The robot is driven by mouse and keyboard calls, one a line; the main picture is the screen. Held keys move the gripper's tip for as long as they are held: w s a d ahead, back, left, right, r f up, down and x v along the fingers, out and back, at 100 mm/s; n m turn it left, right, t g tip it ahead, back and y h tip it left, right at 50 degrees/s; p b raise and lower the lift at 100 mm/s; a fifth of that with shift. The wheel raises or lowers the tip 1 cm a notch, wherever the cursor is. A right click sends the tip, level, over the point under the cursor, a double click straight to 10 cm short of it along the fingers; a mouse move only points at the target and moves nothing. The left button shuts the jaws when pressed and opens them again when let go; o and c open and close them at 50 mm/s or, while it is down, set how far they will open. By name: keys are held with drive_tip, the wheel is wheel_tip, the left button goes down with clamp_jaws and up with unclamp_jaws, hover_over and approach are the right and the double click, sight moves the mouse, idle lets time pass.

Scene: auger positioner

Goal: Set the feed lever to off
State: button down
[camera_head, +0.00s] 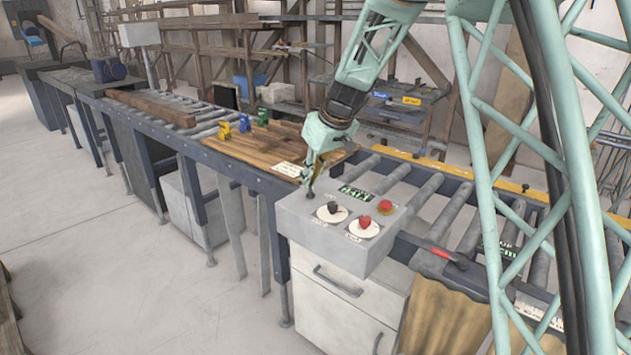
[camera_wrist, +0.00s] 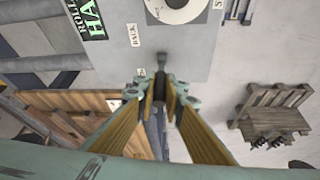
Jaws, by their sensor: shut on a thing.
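The grey control box (camera_head: 300,215) stands at the front of the roller line. The feed lever (camera_head: 310,194) is a small dark stem at the box's left end, below my gripper (camera_head: 315,178). In the wrist view, the grey lever (camera_wrist: 160,58) rises from the box face and runs into the fingertips of my gripper (camera_wrist: 160,88). My gripper is shut on the lever, and the fingers hide its upper part. A label reading BACK (camera_wrist: 134,35) sits beside the lever. The lever's exact setting cannot be told.
A red-handled lever (camera_head: 437,252) lies to the right. Wooden boards (camera_head: 250,150) lie behind on the left.

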drive_tip(key=shift+b, duration=0.55)
drive_tip(key=c, duration=2.7)
unclamp_jaws()
drive_tip(key=shift+s+d+r, duration=0.1)
drive_tip(key=shift+d+r, duration=0.05)
drive_tip(key=shift+v, duration=5.85)
drive_tip(key=shift+s+d, duration=0.1)
drive_tip(key=shift+s, duration=0.05)
